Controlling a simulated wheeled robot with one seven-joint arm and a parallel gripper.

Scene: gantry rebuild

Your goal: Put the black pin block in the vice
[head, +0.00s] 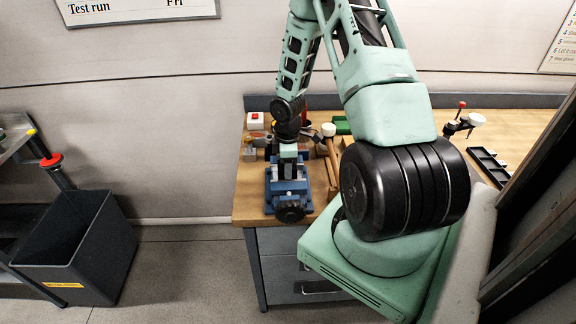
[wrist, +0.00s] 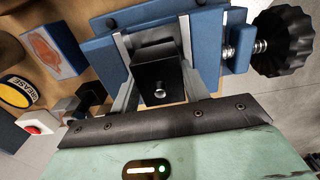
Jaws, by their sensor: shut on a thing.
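The blue vice (head: 273,190) stands near the left front corner of the workbench, with its black knob towards me. In the wrist view, the vice (wrist: 88,36) shows pale jaw faces, with the black knob (wrist: 283,41) at the right. My gripper (wrist: 160,86) is shut on the black pin block (wrist: 156,72), which has a small round metal pin on its near face. The block lines up with the gap between the vice jaws; I cannot tell how deep it sits or whether it touches them. In the head view, my gripper (head: 288,150) hides the block above the vice.
A white box with a red button (head: 255,121) stands behind the vice. The wrist view shows an orange-marked box (wrist: 50,50) and a yellow-and-black tin (wrist: 16,91) beside the vice. A dark bin (head: 75,245) stands on the floor left.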

